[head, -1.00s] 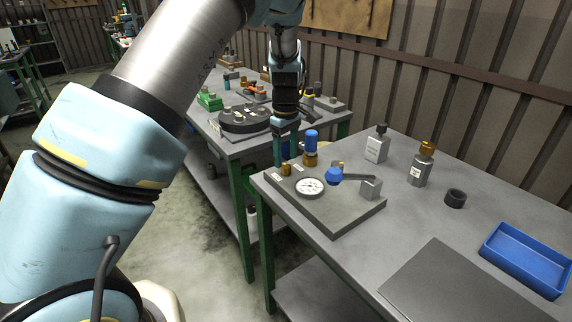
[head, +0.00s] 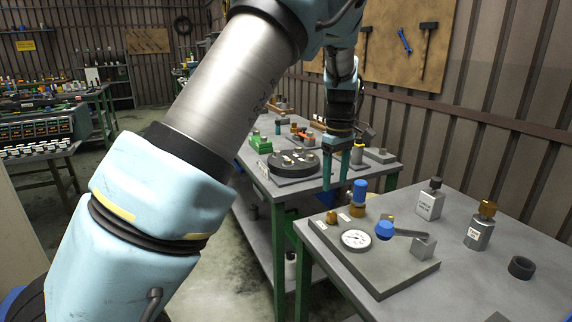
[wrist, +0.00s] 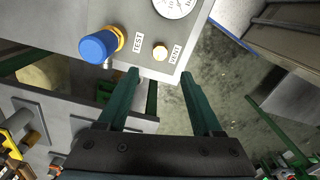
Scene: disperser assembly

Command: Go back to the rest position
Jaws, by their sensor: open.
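My gripper (head: 336,182) is open and empty, its two green fingers pointing down above the far-left corner of the near table. In the wrist view my gripper (wrist: 158,75) has a clear gap between its fingers. Below it is the grey fixture plate (head: 378,278) with a white dial (head: 356,239), a blue-capped brass fitting (head: 360,188) and a lever with a blue ball (head: 384,230). Nothing touches the fingers.
Two labelled bottles (head: 430,200) (head: 480,226) and a dark ring (head: 521,267) stand on the near table. The far table holds a round black fixture (head: 293,163) and a green block (head: 261,144). A pegboard with tools (head: 400,70) hangs on the wall.

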